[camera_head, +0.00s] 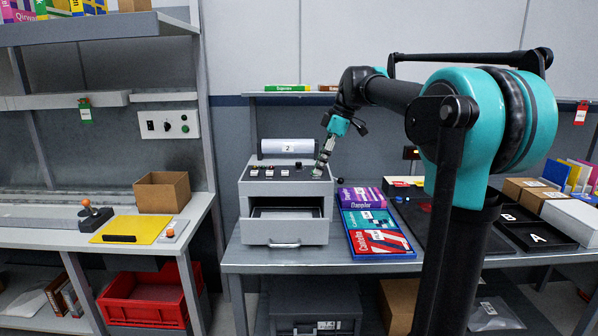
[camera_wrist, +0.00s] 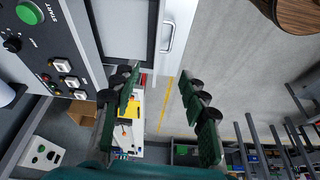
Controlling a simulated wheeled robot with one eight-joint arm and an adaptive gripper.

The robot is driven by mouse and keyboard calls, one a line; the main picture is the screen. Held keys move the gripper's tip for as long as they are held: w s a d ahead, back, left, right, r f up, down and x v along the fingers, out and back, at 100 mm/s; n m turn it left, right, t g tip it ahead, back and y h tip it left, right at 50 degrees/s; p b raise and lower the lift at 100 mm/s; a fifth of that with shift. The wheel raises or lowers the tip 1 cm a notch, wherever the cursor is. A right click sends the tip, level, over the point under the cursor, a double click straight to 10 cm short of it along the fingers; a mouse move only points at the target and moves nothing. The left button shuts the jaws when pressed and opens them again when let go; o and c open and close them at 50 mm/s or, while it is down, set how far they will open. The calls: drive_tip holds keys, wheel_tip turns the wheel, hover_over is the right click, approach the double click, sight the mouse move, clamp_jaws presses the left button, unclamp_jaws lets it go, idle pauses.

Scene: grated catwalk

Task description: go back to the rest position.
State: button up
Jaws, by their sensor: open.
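My gripper (camera_head: 320,172) is open and empty. In the head view it points down at the right end of the control panel of a grey machine (camera_head: 258,205). Whether it touches the panel cannot be told from that view. In the wrist view the two green-padded fingers (camera_wrist: 160,88) stand apart with nothing between them. The machine's green START button (camera_wrist: 30,13) lies at the upper left there, clear of the fingers. My dark arm with teal joints reaches across the right half of the head view.
The machine's drawer (camera_head: 284,232) stands partly open, its handle (camera_wrist: 170,32) near the fingers in the wrist view. Coloured boxes (camera_head: 375,230) lie right of the machine. Black trays (camera_head: 540,232) sit farther right. A yellow sheet (camera_head: 132,229) and cardboard box (camera_head: 162,192) are on the left bench.

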drive_tip(key=s+d+f+m+t+h, duration=0.1)
drive_tip(key=s+d+f+m, duration=0.3)
drive_tip(key=s+f, duration=0.4)
drive_tip(key=s+d+f+m+t+h, duration=0.1)
drive_tip(key=s+d+f+m, duration=0.3)
drive_tip(key=f, duration=1)
drive_tip(key=s+d+f+m+t+h, duration=0.2)
drive_tip(key=s+d+f+m, duration=0.2)
drive_tip(key=s+f+m, duration=0.5)
drive_tip(key=s+f, duration=0.2)
drive_tip(key=s, duration=0.2)
drive_tip(key=shift+s+d+f, duration=0.3)
drive_tip(key=shift+s+f, duration=0.05)
drive_tip(key=shift+f, duration=0.05)
